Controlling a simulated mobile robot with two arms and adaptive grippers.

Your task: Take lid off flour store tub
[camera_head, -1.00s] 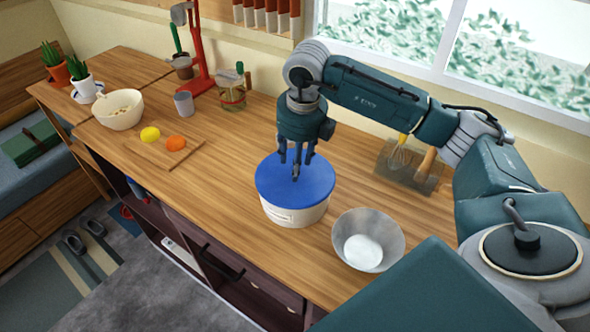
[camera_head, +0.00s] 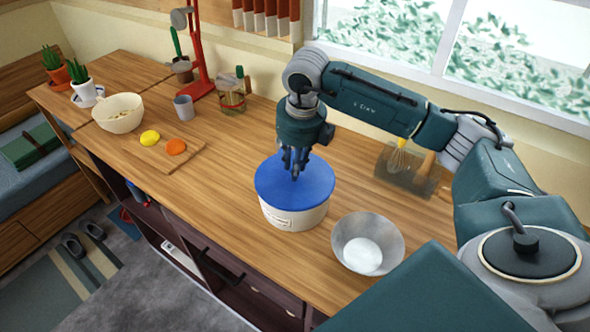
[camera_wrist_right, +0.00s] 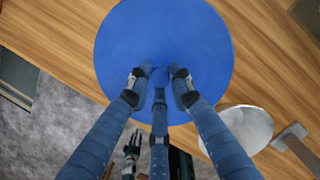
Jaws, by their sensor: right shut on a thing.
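The flour tub (camera_head: 293,217) is a round cream tub with a small label on its front. It stands upright on the wooden counter. Its flat blue lid (camera_head: 268,185) sits on top, level; in the right wrist view the lid (camera_wrist_right: 165,35) fills the upper middle. My right gripper (camera_head: 295,172) points straight down over the lid's middle. Its three fingers (camera_wrist_right: 160,78) are drawn together on the lid's centre and hide what they grip there. My left gripper (camera_wrist_right: 132,146) shows small and dark below the lid in the right wrist view, fingers spread, apart from the tub.
A metal bowl (camera_head: 351,232) with white contents stands close to the tub's right. A whisk (camera_head: 398,157) lies on a rack behind it. A board (camera_head: 190,151) with a lemon and an orange lies to the left. The counter between board and tub is clear.

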